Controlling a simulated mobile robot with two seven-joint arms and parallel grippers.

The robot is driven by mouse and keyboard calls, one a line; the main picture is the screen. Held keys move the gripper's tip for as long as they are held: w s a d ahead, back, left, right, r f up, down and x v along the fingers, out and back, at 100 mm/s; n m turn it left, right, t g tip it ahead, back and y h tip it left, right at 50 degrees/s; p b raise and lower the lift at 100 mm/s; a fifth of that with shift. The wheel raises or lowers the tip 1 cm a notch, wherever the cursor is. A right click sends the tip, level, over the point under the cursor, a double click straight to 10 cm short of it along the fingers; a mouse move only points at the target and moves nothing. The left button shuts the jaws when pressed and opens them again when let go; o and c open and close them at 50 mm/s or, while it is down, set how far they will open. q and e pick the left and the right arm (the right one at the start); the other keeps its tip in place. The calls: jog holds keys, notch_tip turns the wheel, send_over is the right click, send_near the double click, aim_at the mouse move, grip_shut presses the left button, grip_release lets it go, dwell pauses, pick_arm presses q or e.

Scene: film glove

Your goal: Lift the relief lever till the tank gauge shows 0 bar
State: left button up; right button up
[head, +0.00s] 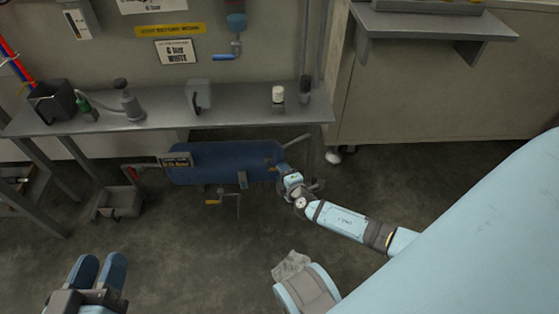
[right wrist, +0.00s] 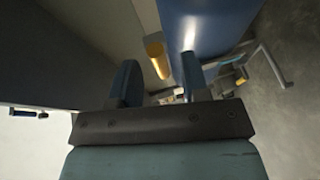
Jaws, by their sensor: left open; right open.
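The blue tank (head: 222,165) lies under the bench, with a dark label (head: 177,160) at its left end. My right gripper (head: 284,169) is at the tank's right end. In the right wrist view the tank (right wrist: 212,28) is close ahead. My right gripper (right wrist: 158,84) is open there, and a yellow cylindrical part (right wrist: 157,56) shows between and beyond its fingers, apparently not held. I cannot tell whether that part is the relief lever. No readable tank gauge shows. My left gripper (head: 98,268) is open and empty, low at the left, far from the tank.
The grey bench (head: 235,110) above the tank carries a black bin (head: 50,101), bottles and a grey box (head: 198,94). A yellow-handled valve (head: 213,202) hangs below the tank. A red handle (head: 131,168) is left of it. The floor in front is mostly clear.

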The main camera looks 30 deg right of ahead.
jog(key=x, duration=0.2)
jog(key=shift+w+f, duration=0.1)
jog(key=shift+w, duration=0.2)
pick_arm(q)
jog(key=shift+w+a+r+t, duration=0.1)
jog(key=shift+w+t, duration=0.15)
jog(key=shift+t, duration=0.05)
pick_arm(e)
jog(key=shift+w+d, duration=0.1)
grip_shut()
